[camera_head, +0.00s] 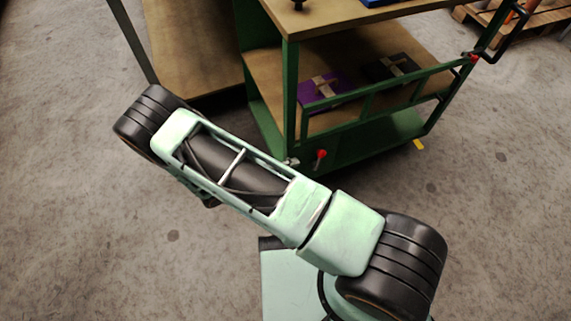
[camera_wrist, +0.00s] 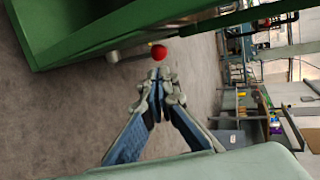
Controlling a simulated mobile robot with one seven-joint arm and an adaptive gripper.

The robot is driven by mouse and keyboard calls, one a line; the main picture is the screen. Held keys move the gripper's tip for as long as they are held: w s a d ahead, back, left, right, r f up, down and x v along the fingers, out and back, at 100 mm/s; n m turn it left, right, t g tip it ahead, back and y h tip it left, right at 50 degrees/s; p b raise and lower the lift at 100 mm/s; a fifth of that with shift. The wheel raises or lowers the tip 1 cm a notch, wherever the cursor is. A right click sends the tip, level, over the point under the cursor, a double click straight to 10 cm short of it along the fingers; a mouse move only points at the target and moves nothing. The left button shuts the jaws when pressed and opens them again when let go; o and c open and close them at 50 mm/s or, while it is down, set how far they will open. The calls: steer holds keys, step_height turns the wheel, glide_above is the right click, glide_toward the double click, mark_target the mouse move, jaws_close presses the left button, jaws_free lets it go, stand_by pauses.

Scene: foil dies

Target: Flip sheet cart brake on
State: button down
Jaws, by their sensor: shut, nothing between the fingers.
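The green sheet cart (camera_head: 291,90) with wooden shelves stands at the top middle of the head view. A brake lever with a red knob (camera_head: 321,154) sticks out low at its near corner. In the wrist view the red knob (camera_wrist: 158,52) shows just beyond my fingertips, beside the green cart side (camera_wrist: 90,32). My gripper (camera_wrist: 158,76) is shut and empty, its tips pointing at the knob. A small gap seems to show between tips and knob; contact cannot be told for sure. In the head view my gripper is hidden behind my arm.
A purple box (camera_head: 313,95) and a dark box (camera_head: 390,68) lie on the cart's shelf behind a green rail (camera_head: 380,88). A wooden-topped table (camera_head: 190,60) stands left of the cart. A pallet (camera_head: 535,35) lies at top right.

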steer(key=b, duration=0.2)
glide_toward(324, 152)
steer(key=w+d+f, duration=0.3)
steer(key=shift+d+f, duration=0.2)
steer(key=shift+d, duration=0.1)
steer(key=shift+r, duration=0.1)
steer(key=shift+w+d+r+p, duration=0.1)
steer(key=shift+d+r+p, duration=0.1)
steer(key=shift+p, duration=0.25)
steer(key=shift+w+d+r+y+p, duration=0.15)
steer(key=shift+d+y+p, duration=0.35)
steer(key=shift+p, duration=0.4)
steer(key=shift+w+d+g, duration=0.2)
steer(key=shift+d+g, duration=0.1)
steer(key=shift+d, duration=0.5)
steer(key=shift+f, duration=0.25)
steer(key=shift+r, duration=0.1)
steer(key=s+a+r+p, duration=0.5)
steer(key=a+r, duration=0.2)
steer(key=r, duration=0.3)
steer(key=shift+s+a, duration=0.15)
steer(key=shift+a, duration=0.25)
